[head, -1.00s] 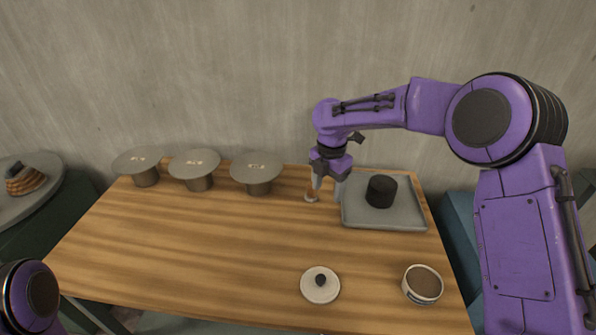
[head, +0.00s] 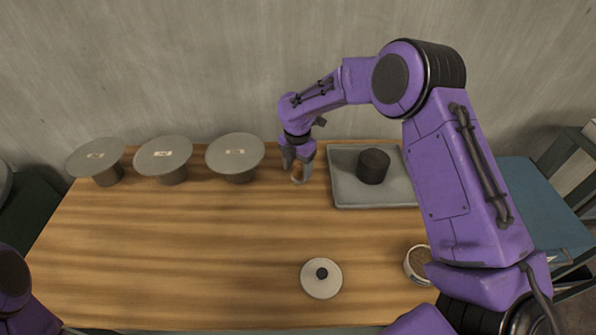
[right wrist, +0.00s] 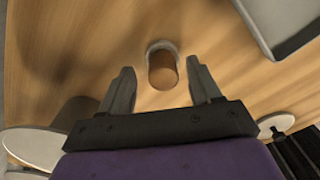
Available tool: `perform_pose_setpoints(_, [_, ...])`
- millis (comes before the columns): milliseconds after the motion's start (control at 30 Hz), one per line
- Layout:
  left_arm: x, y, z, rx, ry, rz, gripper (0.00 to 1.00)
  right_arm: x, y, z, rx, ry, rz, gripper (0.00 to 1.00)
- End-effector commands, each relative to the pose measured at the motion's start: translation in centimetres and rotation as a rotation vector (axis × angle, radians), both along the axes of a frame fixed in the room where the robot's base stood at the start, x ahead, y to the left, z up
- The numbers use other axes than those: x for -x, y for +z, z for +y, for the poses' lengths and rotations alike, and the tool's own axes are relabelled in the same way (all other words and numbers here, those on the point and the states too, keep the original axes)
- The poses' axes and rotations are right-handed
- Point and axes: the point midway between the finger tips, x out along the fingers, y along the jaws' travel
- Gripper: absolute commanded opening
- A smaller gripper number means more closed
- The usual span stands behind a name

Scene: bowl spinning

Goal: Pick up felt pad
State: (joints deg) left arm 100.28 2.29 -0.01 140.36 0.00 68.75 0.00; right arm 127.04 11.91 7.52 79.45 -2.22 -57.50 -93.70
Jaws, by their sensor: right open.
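A small upright brown cylinder with a pale lower rim, which seems to be the felt pad (right wrist: 162,70), stands on the wooden table. In the head view the felt pad (head: 297,180) is partly hidden by my right gripper (head: 298,164). The right gripper points down over it, fingers spread. In the right wrist view the pad shows between and just beyond the two fingertips; I cannot tell whether either finger touches it. My left gripper is out of view; only part of my left arm shows at the lower left.
A grey tray (head: 345,195) with a black cylinder (head: 373,166) lies just right of the pad. Three grey discs on pedestals stand at the back left, the nearest disc (head: 235,150) close by. A pale knobbed lid (head: 321,285) and brown-filled pot (head: 417,263) are in front. The table's middle is clear.

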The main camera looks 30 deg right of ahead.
Motion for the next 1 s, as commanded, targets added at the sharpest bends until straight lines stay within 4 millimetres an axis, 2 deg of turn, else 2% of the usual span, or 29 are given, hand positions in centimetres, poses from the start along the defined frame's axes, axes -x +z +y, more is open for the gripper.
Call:
perform_pose_setpoints(100, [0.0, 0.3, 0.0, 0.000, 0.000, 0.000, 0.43, 0.1, -1.1, -0.1, 0.000, -0.001, 0.000, 0.63])
perform_pose_setpoints(300, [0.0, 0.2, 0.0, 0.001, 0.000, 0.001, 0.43, 0.1, -1.2, -0.1, -0.001, -0.001, -0.002, 0.63])
perform_pose_setpoints(367, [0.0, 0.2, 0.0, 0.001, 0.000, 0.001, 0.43, 0.1, -1.2, -0.1, -0.001, -0.001, -0.002, 0.47])
perform_pose_setpoints(400, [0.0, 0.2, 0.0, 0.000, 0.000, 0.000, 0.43, 0.1, -1.2, -0.1, -0.001, -0.001, -0.002, 0.34])
perform_pose_setpoints(500, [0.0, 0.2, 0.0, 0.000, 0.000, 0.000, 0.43, 0.1, -1.2, -0.1, 0.000, -0.001, -0.001, 0.03])
perform_pose_setpoints(833, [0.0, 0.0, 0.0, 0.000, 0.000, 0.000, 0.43, 0.1, -0.9, -0.1, -0.001, -0.001, -0.002, 0.03])
perform_pose_setpoints(1000, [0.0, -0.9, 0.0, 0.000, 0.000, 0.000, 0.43, -0.1, 1.0, -0.1, -0.002, -0.003, -0.006, 0.03])
